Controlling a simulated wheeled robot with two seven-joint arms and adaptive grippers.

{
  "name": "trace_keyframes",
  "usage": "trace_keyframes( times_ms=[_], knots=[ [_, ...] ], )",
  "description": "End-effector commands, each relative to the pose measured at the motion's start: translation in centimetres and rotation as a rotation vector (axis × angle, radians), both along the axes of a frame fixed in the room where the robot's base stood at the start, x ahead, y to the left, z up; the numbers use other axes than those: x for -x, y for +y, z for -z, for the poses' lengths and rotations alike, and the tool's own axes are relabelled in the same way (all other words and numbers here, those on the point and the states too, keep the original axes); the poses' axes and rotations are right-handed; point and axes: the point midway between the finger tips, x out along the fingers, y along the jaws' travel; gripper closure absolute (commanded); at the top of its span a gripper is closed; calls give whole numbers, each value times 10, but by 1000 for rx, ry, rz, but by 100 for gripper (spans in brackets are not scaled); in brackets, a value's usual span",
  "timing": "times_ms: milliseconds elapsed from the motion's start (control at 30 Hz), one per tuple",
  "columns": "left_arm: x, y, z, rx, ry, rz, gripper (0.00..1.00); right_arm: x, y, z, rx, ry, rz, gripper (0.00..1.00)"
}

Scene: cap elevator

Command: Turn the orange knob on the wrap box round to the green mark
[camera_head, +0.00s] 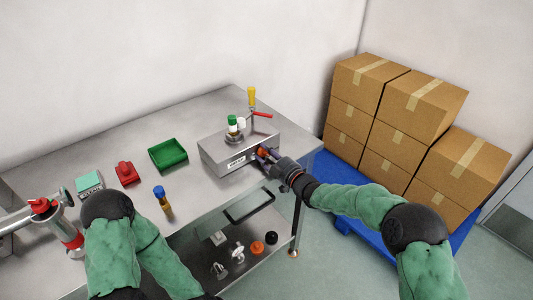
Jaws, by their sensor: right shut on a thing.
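The wrap box (222,163) is a grey metal box with a white label, near the right front edge of the metal table. The orange knob (262,153) is on its front face at the right, partly hidden by my right gripper. My right gripper (264,156) is at the knob and shut on it. No green mark can be made out on the front face around the knob. My left arm comes in at the lower left, and its gripper is not in view.
A green tray (168,154), a red block (126,173) and a blue-topped bottle (162,198) are to the left. Cartons (398,150) stand on a blue pallet (350,238) at right.

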Motion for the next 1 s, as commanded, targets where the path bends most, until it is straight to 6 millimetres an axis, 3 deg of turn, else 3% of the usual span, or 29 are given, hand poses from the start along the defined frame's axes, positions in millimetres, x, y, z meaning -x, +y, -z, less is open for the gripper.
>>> trace_keyframes(
  times_ms=[233, 567, 600, 633, 1000],
  knots=[
    [0, 0, -8, 0, 0, 0, 36, 0, 0, 1, -148, 111, 1, 92],
    [0, 0, -8, 0, 0, 0, 36, 1, 0, 2, -162, 121, 0, 92],
    [0, 0, -8, 0, 0, 0, 36, 1, 0, 2, -161, 122, 0, 54],
    [0, 0, -8, 0, 0, 0, 36, 1, 0, 2, -161, 122, 0, 50],
    [0, 0, -8, 0, 0, 0, 36, 2, -1, 1, -161, 119, 1, 50]
  ],
)
